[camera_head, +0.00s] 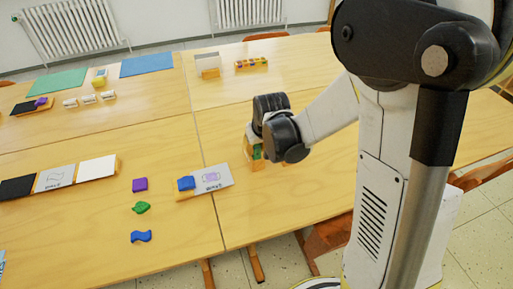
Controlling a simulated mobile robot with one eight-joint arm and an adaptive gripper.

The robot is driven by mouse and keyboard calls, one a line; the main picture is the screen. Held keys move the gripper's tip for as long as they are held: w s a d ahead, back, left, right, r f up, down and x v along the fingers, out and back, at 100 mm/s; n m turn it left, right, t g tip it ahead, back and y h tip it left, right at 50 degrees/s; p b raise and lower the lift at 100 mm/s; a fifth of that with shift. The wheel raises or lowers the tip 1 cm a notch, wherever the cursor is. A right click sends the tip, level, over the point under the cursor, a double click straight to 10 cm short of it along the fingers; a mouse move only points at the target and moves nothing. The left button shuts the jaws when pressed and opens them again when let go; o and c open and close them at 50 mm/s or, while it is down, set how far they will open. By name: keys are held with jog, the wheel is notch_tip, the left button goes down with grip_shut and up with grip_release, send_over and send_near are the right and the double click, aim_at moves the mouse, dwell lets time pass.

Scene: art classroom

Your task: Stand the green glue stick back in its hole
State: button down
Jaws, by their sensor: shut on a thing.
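My gripper (263,148) points down at the near edge of the right-hand table. It is shut on the green glue stick (257,153), of which only a small green patch shows between the fingers. A small wooden holder (255,166) is at the same spot, directly below the gripper. My gripper and wrist hide most of the holder and its holes. I cannot tell whether the stick is inside a hole or just above it.
A card stand with a blue piece (186,183) is just left of the holder. Purple (140,184), green (141,207) and blue (141,236) shapes lie farther left. A wooden rack with coloured pieces (251,64) stands at the back. The table between is clear.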

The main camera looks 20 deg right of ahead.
jog(key=shift+f+b, duration=0.5)
jog(key=shift+f, duration=0.25)
dwell(0.8)
jog(key=c, duration=1.3)
grip_release()
jog(key=shift+o, duration=0.6)
jog(key=shift+o, duration=0.9)
jog(key=shift+r, duration=0.1)
jog(key=shift+r+p, duration=2.25)
jog(key=shift+r, duration=0.7)
